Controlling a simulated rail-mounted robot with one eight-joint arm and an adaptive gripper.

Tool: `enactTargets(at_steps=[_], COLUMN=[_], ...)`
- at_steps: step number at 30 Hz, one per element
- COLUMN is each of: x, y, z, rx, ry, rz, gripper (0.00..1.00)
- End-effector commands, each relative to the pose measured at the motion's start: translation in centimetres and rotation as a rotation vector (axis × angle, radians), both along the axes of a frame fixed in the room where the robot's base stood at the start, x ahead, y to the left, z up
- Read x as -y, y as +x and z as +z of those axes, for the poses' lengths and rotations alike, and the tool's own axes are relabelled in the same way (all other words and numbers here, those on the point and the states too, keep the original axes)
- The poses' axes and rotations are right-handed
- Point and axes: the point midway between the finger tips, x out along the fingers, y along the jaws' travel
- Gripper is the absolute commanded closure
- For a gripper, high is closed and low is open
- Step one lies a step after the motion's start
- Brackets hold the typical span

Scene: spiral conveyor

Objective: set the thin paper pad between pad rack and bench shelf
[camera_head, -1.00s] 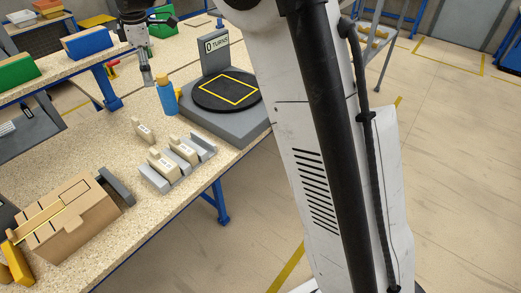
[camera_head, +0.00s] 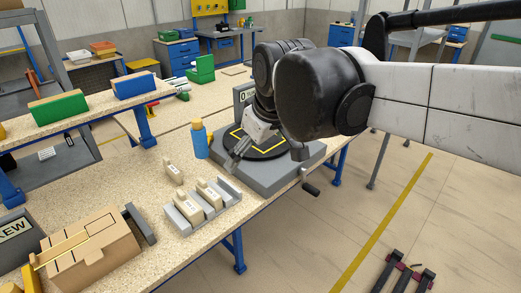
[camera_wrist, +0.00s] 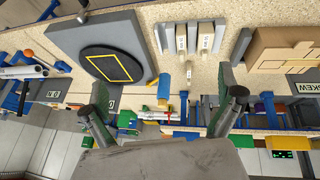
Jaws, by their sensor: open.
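A grey pad rack (camera_head: 219,216) stands on the bench with two upright beige pads (camera_head: 187,203) in its slots. It also shows at the top of the wrist view (camera_wrist: 219,38). One more beige pad (camera_head: 174,171) stands outside the rack, on its shelf side; the wrist view shows it too (camera_wrist: 184,76). I cannot tell which pad is the thin one. The raised bench shelf (camera_head: 95,113) is at upper left. My gripper (camera_head: 238,152) is open and empty above the turntable's left side; its spread fingers show in the wrist view (camera_wrist: 165,92).
A blue bottle (camera_head: 200,142) stands between the loose pad and the grey turntable (camera_head: 285,172). A cardboard box (camera_head: 92,247) and dark grey block (camera_head: 140,224) are left of the rack. Green (camera_head: 60,108) and blue bins (camera_head: 134,85) sit on the shelf. Bare bench surrounds the loose pad.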

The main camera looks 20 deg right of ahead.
Motion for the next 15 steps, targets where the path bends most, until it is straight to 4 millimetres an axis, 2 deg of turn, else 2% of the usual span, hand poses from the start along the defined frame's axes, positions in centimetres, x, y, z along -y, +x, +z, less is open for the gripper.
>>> enactTargets(at_steps=[1, 6, 10, 15], x=[0.5, 1.7, 2.4, 2.8], y=[-1.8, -6.5, -9.2, -11.1], z=[-0.8, -3.5, -5.6, -7.3], rx=[0.013, 0.064, 0.096, 0.122], ry=[0.02, 0.096, 0.148, 0.192], rz=[-0.045, -0.197, -0.293, -0.368], gripper=[0.0, 0.0, 0.0, 0.0])
